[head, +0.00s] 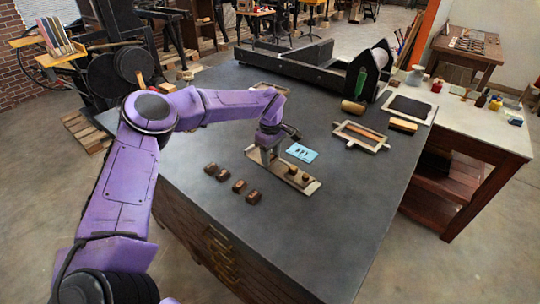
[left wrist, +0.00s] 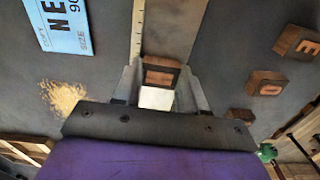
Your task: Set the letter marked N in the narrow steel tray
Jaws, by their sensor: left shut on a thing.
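My left gripper (head: 268,160) is at the far left end of the narrow steel tray (head: 313,187). In the left wrist view it is shut on a dark brown letter block (left wrist: 160,72), held between both fingers. I cannot read the held block's letter, nor tell if it touches the tray. The tray (left wrist: 169,25) lies beneath it in that view. Two blocks (head: 293,170) stand in the tray's nearer right half. Several loose blocks (head: 239,186) lie on the table left of the tray; two show E (left wrist: 298,42) and O (left wrist: 267,83). My right gripper is not in view.
A blue card (head: 302,152) printed "NE" lies right of the tray; it also shows in the left wrist view (left wrist: 62,25). A framed tray (head: 361,136), a wooden-backed brush (head: 403,125) and a hand press (head: 300,70) stand farther back. The table front (head: 320,245) is clear.

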